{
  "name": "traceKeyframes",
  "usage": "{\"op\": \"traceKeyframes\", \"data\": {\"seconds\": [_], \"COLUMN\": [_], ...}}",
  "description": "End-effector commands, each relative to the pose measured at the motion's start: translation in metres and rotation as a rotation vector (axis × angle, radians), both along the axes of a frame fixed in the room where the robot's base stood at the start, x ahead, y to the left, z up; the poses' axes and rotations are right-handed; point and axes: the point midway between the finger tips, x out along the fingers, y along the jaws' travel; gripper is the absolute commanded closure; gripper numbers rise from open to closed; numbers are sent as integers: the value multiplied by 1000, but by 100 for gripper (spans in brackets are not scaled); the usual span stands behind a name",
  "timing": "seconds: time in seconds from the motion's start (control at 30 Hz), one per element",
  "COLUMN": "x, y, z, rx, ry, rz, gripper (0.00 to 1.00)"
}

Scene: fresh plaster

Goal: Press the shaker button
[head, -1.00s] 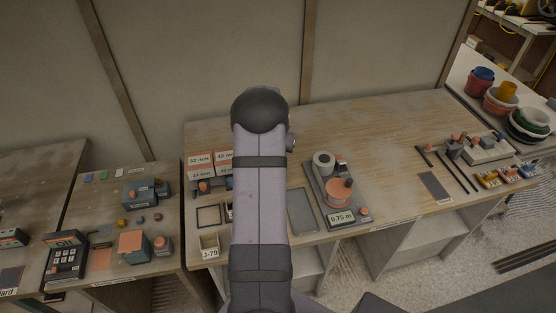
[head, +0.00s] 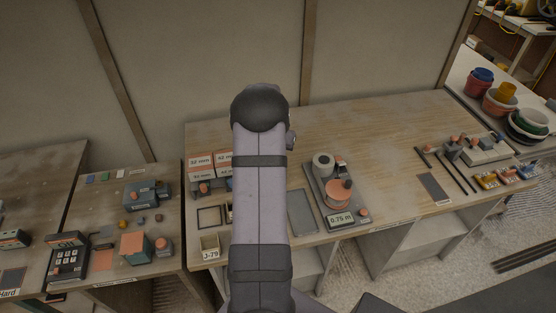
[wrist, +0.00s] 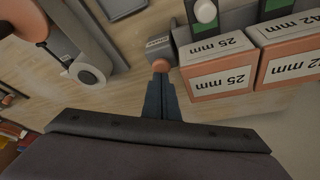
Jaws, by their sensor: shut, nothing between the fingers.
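A small grey box (wrist: 160,42) with a tiny label, too small to read, carries a round orange button (wrist: 161,65) in the wrist view. It looks like the shaker button. My gripper (wrist: 160,78) is shut and empty, its dark blue fingertips together right at the button's near edge. I cannot tell whether they touch it. In the head view my arm hides the gripper and this button.
Orange-and-white boxes marked 25 mm (wrist: 221,67) and 42 mm (wrist: 290,62) stand close to the right of my fingers in the wrist view. A white roll (wrist: 94,60) is to the left. Bare wood table (wrist: 125,95) lies between.

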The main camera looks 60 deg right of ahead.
Motion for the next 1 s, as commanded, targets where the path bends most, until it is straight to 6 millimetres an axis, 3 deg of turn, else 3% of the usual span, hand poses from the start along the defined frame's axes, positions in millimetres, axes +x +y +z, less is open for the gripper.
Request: {"op": "traceKeyframes", "data": {"seconds": [0.47,1.0], "x": [0,0], "y": [0,0], "z": [6,52], "rx": [-2,-2], "ry": [-1,-1], "rz": [0,0], "gripper": [100,100]}}
